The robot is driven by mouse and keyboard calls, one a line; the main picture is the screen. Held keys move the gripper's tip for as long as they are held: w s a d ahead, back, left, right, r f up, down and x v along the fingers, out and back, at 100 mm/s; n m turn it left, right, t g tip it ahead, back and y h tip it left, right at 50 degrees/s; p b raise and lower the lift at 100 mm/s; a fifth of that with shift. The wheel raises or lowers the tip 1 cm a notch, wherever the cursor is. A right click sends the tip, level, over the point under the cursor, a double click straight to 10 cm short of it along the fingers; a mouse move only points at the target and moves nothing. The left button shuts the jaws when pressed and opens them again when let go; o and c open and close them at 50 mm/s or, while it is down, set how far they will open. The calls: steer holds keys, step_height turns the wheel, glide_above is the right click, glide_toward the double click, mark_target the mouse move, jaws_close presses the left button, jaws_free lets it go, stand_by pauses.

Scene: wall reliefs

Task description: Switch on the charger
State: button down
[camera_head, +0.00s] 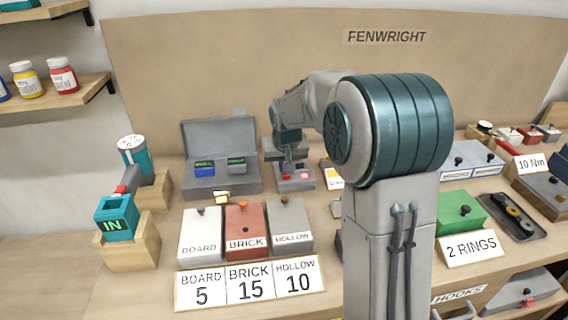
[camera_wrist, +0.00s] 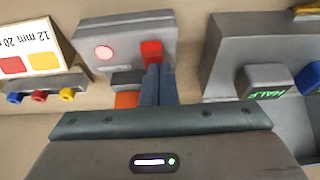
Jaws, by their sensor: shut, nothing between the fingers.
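The charger (camera_head: 295,184) appears to be the grey unit behind the row of boxes. In the wrist view its grey body (camera_wrist: 120,27) carries a red switch (camera_wrist: 151,48) and a round, pale red lamp (camera_wrist: 103,52). An orange part (camera_wrist: 127,99) shows beside my fingers. My gripper (camera_head: 287,169) is over the charger, its fingers shut together and empty. In the wrist view the fingertips (camera_wrist: 159,68) are at the edge of the red switch; I cannot tell whether they touch it. The fingers hide part of the charger.
An open grey case (camera_head: 222,183) with blue and dark blocks stands left of the charger. White, brick-red and grey boxes (camera_head: 245,232) stand in front. A card (camera_wrist: 36,45) and coloured knobs (camera_wrist: 40,96) lie on the charger's other side. A tall board (camera_head: 220,60) rises behind.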

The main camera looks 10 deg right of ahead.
steer(key=shift+s, duration=0.15)
steer(key=shift+s+b, duration=0.3)
steer(key=shift+s, duration=0.3)
steer(key=p+v, duration=0.2)
steer(key=v, duration=1.2)
steer(key=shift+s, duration=0.3)
steer(key=w+p, duration=0.1)
steer(key=p, duration=0.2)
steer(key=shift+w+r, duration=0.1)
steer(key=shift+w, duration=0.05)
